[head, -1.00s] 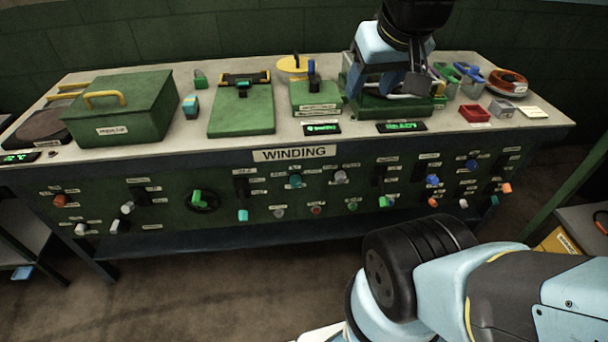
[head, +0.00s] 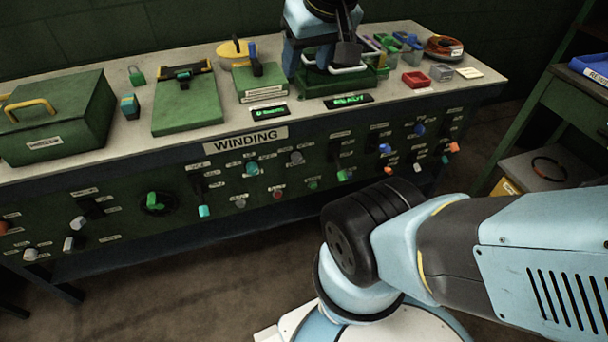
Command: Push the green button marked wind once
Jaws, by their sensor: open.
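The front panel (head: 225,185) of the bench marked WINDING carries several green or teal controls. They include a green knob (head: 153,200) on a black dial, a teal button (head: 204,211), a round teal one (head: 252,168), a small green one (head: 313,184) and a bright green one (head: 343,176). Their small labels are too small to read, so I cannot tell which is marked wind. My gripper (head: 322,58) is open above the green tray-like fixture (head: 362,84) on the bench top, well above and behind the panel. Whether it touches the fixture is unclear.
My arm crosses the lower right in front of the panel. Displays (head: 349,101) sit along the bench's front edge, one reading READY. A green box (head: 62,112), a green plate (head: 188,112) and a red bin (head: 416,79) stand on top. A shelf is at right.

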